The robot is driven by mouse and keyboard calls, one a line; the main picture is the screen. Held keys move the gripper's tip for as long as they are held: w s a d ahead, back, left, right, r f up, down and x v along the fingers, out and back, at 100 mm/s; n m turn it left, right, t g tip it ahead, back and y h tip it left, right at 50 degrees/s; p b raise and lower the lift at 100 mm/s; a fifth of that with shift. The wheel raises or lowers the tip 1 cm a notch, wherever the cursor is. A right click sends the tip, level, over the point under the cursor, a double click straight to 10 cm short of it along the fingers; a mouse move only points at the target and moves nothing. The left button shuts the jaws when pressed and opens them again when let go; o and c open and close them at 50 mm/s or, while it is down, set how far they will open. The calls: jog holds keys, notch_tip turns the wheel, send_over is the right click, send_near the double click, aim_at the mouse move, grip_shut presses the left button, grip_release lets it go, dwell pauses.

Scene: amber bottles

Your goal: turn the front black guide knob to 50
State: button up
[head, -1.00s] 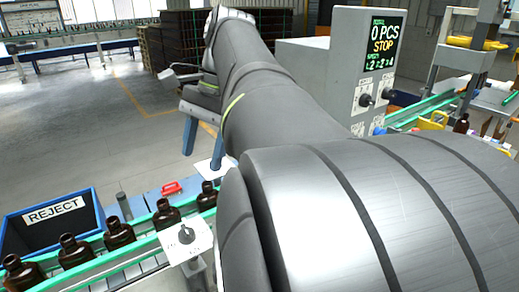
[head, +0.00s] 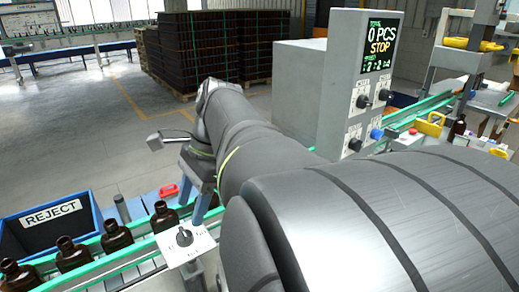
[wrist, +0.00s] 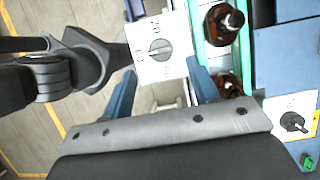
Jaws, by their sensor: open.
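The front black guide knob (head: 184,237) sits on a white plate (head: 204,246) in front of the conveyor in the head view. In the wrist view the knob (wrist: 160,49) shows on its plate with markings too small to read surely. My gripper (head: 200,208) points down close to the plate, its blue fingers partly hidden by my arm. In the wrist view my gripper (wrist: 160,78) is open and empty. The knob lies between the lines of its fingers, just past their tips, with no visible contact.
Brown bottles (head: 117,236) stand in a row between green conveyor rails. A blue REJECT bin (head: 50,240) is at the left. A second knob (wrist: 293,121) on a white plate shows in the wrist view. A grey control box (head: 345,90) reads 0 PCS, STOP.

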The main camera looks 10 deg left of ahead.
aim_at(184, 230)
jog(key=x, duration=0.6)
jog(key=shift+f, duration=0.1)
jog(key=shift+c, duration=0.4)
jog(key=c, duration=0.9)
